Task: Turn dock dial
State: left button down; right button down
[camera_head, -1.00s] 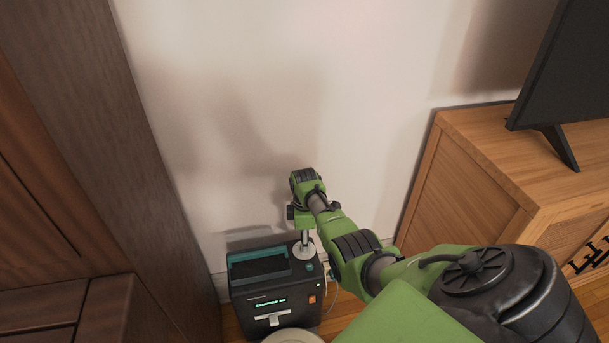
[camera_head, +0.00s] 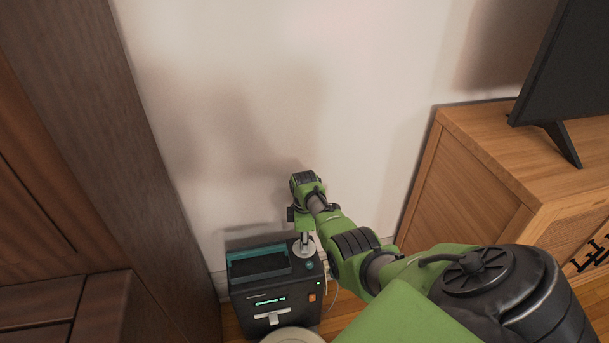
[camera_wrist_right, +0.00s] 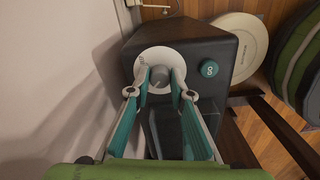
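The dock (camera_head: 264,270) is a dark box with a teal-rimmed slot, standing low against the wall. Its small screen (camera_head: 269,301) shows blurred green text. The dial is a small grey knob (camera_wrist_right: 160,77) on a white round plate (camera_wrist_right: 154,58), on the dock's top. My right gripper (camera_wrist_right: 160,84) points down over the dial, one teal-padded finger on each side of the knob. The fingers are very close to the knob; I cannot tell if they press on it. In the head view my right gripper (camera_head: 304,240) shows only in part. My left gripper is not in view.
A teal round button (camera_wrist_right: 209,68) sits beside the dial. A white round object (camera_head: 293,336) stands in front of the dock. A dark wooden cabinet (camera_head: 150,180) is at the left, a light wooden cabinet (camera_head: 480,170) with a screen (camera_head: 572,70) at the right.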

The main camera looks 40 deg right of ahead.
jog(key=m+p, duration=0.2)
jog(key=m, duration=0.2)
jog(key=shift+m, duration=0.4)
jog(key=m, duration=0.2)
jog(key=shift+s+m, duration=0.1)
jog(key=shift+m, duration=0.3)
jog(key=m, duration=0.2)
jog(key=shift+m+p, duration=0.3)
jog(key=shift+p, duration=0.1)
jog(key=m, duration=0.2)
jog(key=shift+m, duration=0.4)
jog(key=m, duration=0.3)
jog(key=shift+m, duration=0.3)
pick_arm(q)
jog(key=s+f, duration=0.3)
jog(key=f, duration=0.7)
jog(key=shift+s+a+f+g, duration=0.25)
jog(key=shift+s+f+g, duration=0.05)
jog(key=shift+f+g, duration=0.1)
pick_arm(e)
jog(key=shift+m, duration=0.6)
